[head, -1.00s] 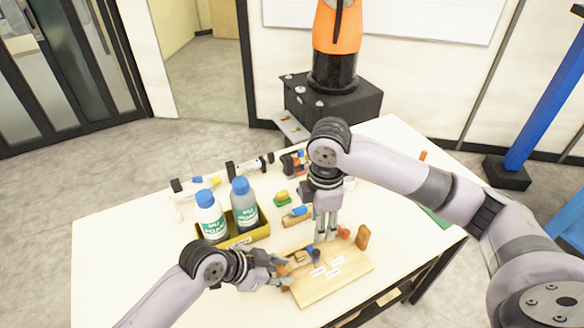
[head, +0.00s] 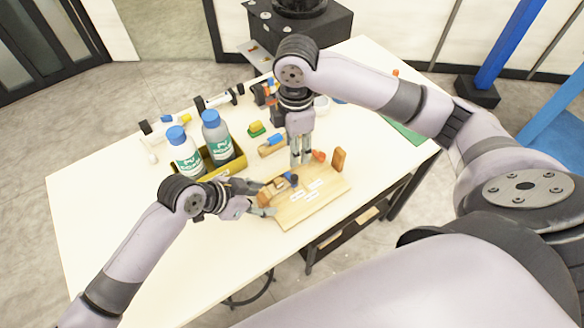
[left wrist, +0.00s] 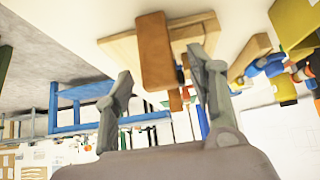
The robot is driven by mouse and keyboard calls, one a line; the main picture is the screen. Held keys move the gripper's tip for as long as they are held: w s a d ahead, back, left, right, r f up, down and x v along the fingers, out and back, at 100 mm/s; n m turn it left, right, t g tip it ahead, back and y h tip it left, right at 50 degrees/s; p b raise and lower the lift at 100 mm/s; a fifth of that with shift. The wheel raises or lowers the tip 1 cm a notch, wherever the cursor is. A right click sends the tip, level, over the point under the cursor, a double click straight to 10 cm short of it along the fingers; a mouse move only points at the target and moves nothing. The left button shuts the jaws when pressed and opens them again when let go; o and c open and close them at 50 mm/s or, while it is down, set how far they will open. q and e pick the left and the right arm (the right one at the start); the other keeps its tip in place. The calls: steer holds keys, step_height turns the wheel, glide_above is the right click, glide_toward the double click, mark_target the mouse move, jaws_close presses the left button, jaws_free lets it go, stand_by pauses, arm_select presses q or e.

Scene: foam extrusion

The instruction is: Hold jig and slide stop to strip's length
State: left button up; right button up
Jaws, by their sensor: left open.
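The jig is a light wooden board (head: 318,199) with several white labels, near the table's front edge. A brown block (head: 264,197) stands at its left end, and another brown block (head: 338,159) stands upright at its far right. A small dark blue piece (head: 290,179) lies on the board beside a wooden piece. My left gripper (head: 255,199) is open at the board's left end. In the left wrist view its spread fingers (left wrist: 163,85) have the brown block (left wrist: 154,50) between and beyond them. My right gripper (head: 300,161) points down over the board's back edge; its fingers look close together, and contact is unclear.
A yellow bin (head: 225,167) with two blue-capped bottles (head: 184,154) stands left of the jig. Small parts, including a green-and-yellow block (head: 256,129), lie behind. An orange-red piece (head: 318,156) sits near my right gripper. The table's left front is clear.

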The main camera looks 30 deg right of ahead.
arm_select(q)
steer(key=shift+r, duration=0.1)
steer(key=v, duration=1.1)
steer(key=shift+a+r, duration=0.3)
